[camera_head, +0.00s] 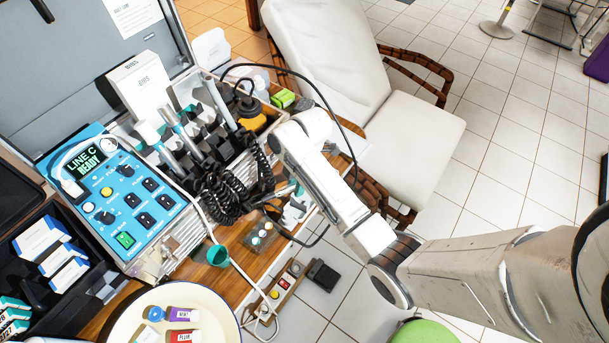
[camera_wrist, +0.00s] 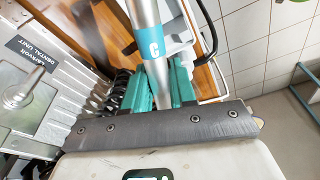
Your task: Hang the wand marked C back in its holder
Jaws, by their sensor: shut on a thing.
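The wand marked C (camera_wrist: 151,48) is a silver tube with a teal band lettered C. In the wrist view it stands between the two teal fingers of my gripper (camera_wrist: 158,90), which is shut on it. In the head view my gripper (camera_head: 294,198) is low, right of the black coiled hoses and partly hidden by my arm. The wand is hard to make out there. The holder row (camera_head: 205,145) is on the dental unit, with several other wands upright in it. I cannot tell which slot is C's.
A blue control panel (camera_head: 118,190) reads LINE C READY. Black coiled hoses (camera_head: 228,192) hang in front of the holders. A plate (camera_head: 215,318) with small labelled items is at the front. A white box (camera_head: 142,84) stands behind the holders. A cushioned chair (camera_head: 405,125) is at the right.

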